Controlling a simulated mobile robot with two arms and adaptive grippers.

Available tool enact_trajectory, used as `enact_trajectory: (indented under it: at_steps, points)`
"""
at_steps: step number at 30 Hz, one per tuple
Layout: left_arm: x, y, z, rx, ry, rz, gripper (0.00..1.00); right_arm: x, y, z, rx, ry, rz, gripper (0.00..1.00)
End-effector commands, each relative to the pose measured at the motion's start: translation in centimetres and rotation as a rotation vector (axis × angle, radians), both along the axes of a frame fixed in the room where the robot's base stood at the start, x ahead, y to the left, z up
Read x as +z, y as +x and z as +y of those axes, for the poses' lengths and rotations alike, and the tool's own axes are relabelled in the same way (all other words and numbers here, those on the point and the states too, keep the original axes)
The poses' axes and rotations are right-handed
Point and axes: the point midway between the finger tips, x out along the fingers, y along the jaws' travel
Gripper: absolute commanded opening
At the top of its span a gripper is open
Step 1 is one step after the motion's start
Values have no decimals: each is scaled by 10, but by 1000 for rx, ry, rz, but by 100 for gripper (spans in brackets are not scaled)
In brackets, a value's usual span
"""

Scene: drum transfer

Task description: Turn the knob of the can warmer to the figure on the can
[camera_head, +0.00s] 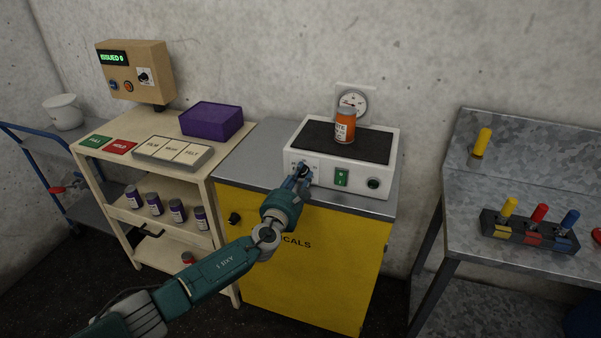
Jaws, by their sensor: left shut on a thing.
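The can warmer (296,148) is a white box with a dark top plate on the grey top of a yellow cabinet. An orange can (345,128) with a white label stands upright on the plate; its figure is too small to read. My left gripper (301,173) is at the left part of the warmer's front, shut on the knob, which its fingers mostly hide. A green switch (341,178) and a dark round fitting (373,183) sit on the front to the right. A round gauge (352,101) is on the wall behind. My right gripper is not in view.
A yellow cabinet (350,250) stands below the warmer. To the left, a cream cart (209,168) carries a purple box (211,120), labelled tiles and several cans. To the right, a metal bench (470,160) holds coloured handles. The cabinet top left of the warmer is clear.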

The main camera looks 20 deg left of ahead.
Motion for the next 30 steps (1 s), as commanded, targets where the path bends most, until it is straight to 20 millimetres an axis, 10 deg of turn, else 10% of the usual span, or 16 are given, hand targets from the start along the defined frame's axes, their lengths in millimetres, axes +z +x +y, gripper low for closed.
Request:
enact_trajectory:
  at_steps: [30]
  points:
    - [2,0,0,0,963,-31,0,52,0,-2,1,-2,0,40]
